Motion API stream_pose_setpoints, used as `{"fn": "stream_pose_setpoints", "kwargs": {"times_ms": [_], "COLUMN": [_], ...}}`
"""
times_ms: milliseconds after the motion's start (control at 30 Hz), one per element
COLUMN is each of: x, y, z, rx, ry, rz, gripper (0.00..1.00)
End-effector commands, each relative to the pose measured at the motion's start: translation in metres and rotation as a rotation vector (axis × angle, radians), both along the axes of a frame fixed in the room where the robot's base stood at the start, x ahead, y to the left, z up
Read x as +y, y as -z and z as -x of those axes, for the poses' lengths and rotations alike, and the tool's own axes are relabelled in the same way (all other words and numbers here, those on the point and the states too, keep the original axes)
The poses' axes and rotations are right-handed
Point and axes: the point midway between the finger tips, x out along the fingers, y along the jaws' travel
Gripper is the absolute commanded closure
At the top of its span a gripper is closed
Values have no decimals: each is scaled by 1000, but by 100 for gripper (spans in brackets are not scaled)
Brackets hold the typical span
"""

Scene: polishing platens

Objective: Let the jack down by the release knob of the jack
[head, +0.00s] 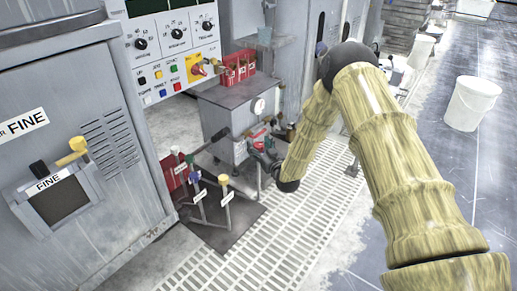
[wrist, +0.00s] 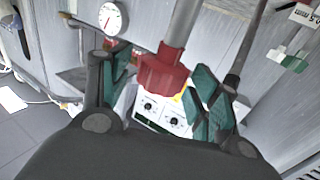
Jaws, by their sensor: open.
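My gripper (head: 262,146) reaches in beside the grey cabinet with the round gauge in the head view. In the wrist view my gripper (wrist: 158,100) is open, its green-padded fingers on either side of a red fitting (wrist: 163,72) on a grey rod (wrist: 184,22). The red fitting may be the jack's release knob, but I cannot confirm this. The jack's body is not clearly distinguishable in the head view, where my gripper and arm cover part of this spot.
The gauge (head: 258,106) is on the grey cabinet (head: 226,104); it also shows in the wrist view (wrist: 112,18). Several levers with coloured knobs (head: 223,180) stand left of my gripper. A control panel (head: 170,45) is behind. Open grating (head: 290,225) lies below; a white bucket (head: 470,103) stands right.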

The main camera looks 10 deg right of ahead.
Motion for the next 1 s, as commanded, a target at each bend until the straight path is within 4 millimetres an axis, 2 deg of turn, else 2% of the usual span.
{"fn": "stream_pose_setpoints", "kwargs": {"times_ms": [400,467,667,1000], "x": [2,2,1,1], "y": [0,0,0,-1], "z": [-7,-7,-7,-6], "rx": [0,0,1,1], "ry": [0,0,0,29], "rz": [0,0,0,0], "gripper": [38,48,84,85]}}
